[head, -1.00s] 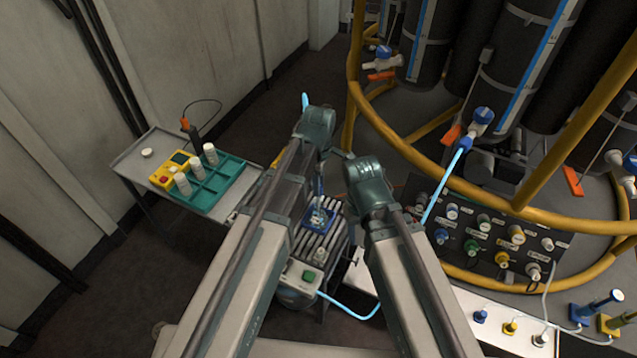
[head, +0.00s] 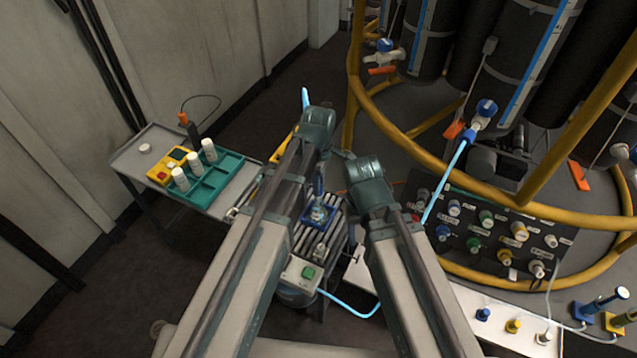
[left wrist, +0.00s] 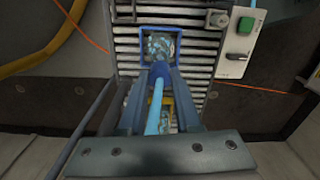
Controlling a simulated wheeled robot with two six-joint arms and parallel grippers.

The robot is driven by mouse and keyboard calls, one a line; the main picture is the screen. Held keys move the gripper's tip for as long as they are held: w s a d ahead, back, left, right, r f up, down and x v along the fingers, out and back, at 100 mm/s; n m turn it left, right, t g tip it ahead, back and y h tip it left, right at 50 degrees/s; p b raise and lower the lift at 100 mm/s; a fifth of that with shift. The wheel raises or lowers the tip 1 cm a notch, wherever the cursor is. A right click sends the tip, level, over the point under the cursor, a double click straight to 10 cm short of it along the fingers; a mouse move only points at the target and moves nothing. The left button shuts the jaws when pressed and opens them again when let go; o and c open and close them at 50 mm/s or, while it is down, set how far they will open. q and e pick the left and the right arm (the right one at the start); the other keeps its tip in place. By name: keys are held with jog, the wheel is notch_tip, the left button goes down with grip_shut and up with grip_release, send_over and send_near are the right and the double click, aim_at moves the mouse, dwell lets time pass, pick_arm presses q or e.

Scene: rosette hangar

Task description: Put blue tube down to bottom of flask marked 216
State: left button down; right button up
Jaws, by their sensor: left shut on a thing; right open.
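My left gripper (left wrist: 157,84) is shut on the blue tube (left wrist: 157,115) in the left wrist view. The tube's light-blue length runs back between the fingers, and a darker blue end (left wrist: 160,68) shows at the fingertips, close to a flask (left wrist: 160,44) in a blue square holder. I cannot tell whether the end is inside the flask. A second flask in a yellow holder (left wrist: 167,100) is partly hidden behind the fingers. In the head view the blue-holder flask (head: 318,213) sits on the slatted bench, below my left wrist. No 216 marking is readable. My right gripper is hidden behind its arm.
A grey side table (head: 140,160) on the left holds a teal rack (head: 215,185), white bottles and a yellow meter. A control box with a green button (head: 308,272) is at the bench front. A yellow rail frame (head: 455,178) and a connector panel (head: 480,235) stand right.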

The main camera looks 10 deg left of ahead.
pick_arm(q)
jog(key=shift+f, duration=0.3)
grip_release()
dwell(0.5)
jog(key=shift+r, duration=0.1)
jog(key=shift+r+p, duration=2.85)
jog(key=shift+r, duration=0.1)
